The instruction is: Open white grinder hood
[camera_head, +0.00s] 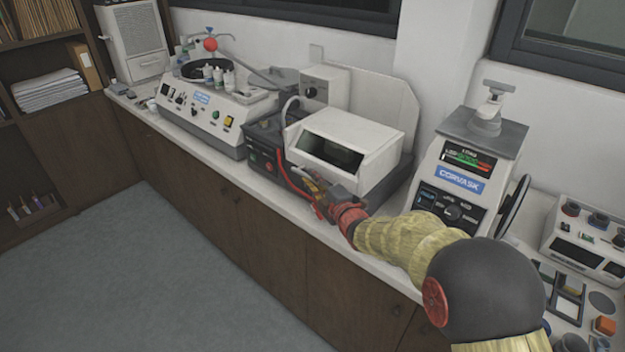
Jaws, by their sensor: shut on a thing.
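The white grinder hood (375,128) is a boxy cover with a dark window in its sloped front. It sits low over the grinder's dark base (262,152), in the middle of the counter. My gripper (306,180) reaches in from the lower right and is at the hood's lower front edge, toward its left corner. The gripper is shut on the hood there. The fingertips are small and partly lost against the dark base, so the exact grip is hard to see.
A polishing machine (205,112) with bottles stands left of the grinder. The mounting press (462,175) with a dark handwheel stands close on the right, near my arm. A control box (590,235) and small parts lie farther right. A wall is behind; the floor (150,265) is clear.

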